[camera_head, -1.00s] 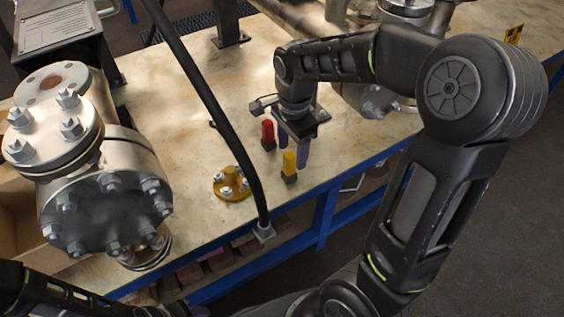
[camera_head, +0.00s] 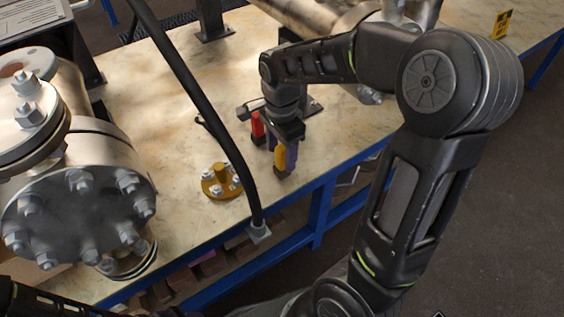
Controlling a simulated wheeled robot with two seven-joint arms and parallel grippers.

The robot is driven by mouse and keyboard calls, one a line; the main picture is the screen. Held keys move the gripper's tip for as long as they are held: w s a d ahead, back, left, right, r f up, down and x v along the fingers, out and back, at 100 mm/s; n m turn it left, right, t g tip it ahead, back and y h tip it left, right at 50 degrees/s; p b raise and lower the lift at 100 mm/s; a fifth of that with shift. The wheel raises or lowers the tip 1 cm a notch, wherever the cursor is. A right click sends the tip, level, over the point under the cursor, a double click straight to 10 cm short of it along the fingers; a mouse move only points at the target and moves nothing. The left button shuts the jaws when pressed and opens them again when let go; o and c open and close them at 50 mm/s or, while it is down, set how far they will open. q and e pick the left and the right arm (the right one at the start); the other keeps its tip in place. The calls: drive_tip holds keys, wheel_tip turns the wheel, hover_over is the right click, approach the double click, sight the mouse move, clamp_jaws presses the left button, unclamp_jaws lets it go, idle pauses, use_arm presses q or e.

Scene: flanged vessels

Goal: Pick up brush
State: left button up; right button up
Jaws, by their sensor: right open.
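My right gripper (camera_head: 270,153) points down over the workbench, left of the bench's front blue edge. Its red finger and yellow finger, both with dark tips, stand apart, with purple parts beside them. I see nothing clearly held between them. I cannot make out a brush for certain. A small dark thin object (camera_head: 201,120) lies on the bench left of the gripper, partly behind a black cable, and I cannot tell what it is. My left gripper is not in view; only part of my left arm shows at the bottom left.
A large bolted flanged vessel (camera_head: 80,205) stands at the left. A small yellow flange (camera_head: 213,188) with bolts lies on the workbench (camera_head: 160,115). A thick black cable (camera_head: 190,82) crosses the view. Metal piping (camera_head: 310,18) lies at the back.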

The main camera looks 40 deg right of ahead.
sight(282, 166)
drive_tip(key=shift+f, duration=0.3)
wheel_tip(282, 166, down, 5)
drive_tip(key=shift+d+f+b, duration=0.15)
drive_tip(key=shift+b, duration=0.7)
clamp_jaws()
idle(0.5)
